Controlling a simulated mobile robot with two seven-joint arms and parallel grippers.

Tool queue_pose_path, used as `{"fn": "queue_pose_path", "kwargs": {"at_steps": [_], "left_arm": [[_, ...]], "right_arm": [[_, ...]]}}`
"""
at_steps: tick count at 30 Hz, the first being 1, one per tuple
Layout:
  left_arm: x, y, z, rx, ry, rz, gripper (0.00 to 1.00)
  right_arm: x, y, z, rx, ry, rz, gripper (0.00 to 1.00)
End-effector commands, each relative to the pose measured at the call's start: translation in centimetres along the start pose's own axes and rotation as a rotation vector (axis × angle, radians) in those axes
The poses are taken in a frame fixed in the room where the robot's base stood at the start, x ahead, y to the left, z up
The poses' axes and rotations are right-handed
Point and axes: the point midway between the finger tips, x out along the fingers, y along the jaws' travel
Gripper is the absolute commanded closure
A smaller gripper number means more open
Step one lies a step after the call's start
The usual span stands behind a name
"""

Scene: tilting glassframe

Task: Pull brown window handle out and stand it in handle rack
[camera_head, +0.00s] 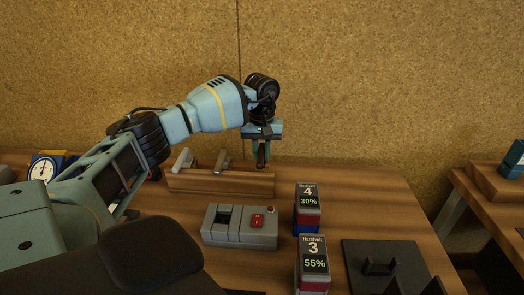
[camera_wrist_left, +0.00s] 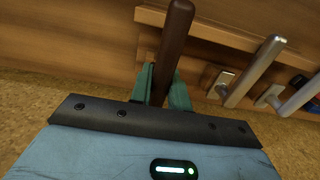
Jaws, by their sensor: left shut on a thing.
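The brown window handle (camera_wrist_left: 172,42) is a dark bar between the fingers of my left gripper (camera_wrist_left: 160,85), which is shut on it. In the head view, my left gripper (camera_head: 262,148) points down at the right end of the wooden handle rack (camera_head: 220,184), with the brown handle (camera_head: 261,157) showing dark between its fingers. The rack shows in the wrist view too (camera_wrist_left: 225,40). I cannot tell whether the handle's lower end touches the rack. My right gripper is not in view.
Two silver handles (camera_head: 221,161) (camera_head: 184,160) stand in the rack left of the brown one. A grey box with a red button (camera_head: 240,226), two battery-like blocks (camera_head: 308,207) (camera_head: 312,262) and a black plate (camera_head: 385,268) lie nearer. A blue-yellow dial gauge (camera_head: 43,169) stands left.

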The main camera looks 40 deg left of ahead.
Motion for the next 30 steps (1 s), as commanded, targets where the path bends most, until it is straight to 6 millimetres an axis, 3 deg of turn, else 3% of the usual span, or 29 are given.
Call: {"fn": "queue_pose_path", "kwargs": {"at_steps": [30], "left_arm": [[2.2,0.0,0.0,0.0,0.001,0.001,1.0]], "right_arm": [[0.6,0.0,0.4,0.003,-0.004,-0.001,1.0]]}}
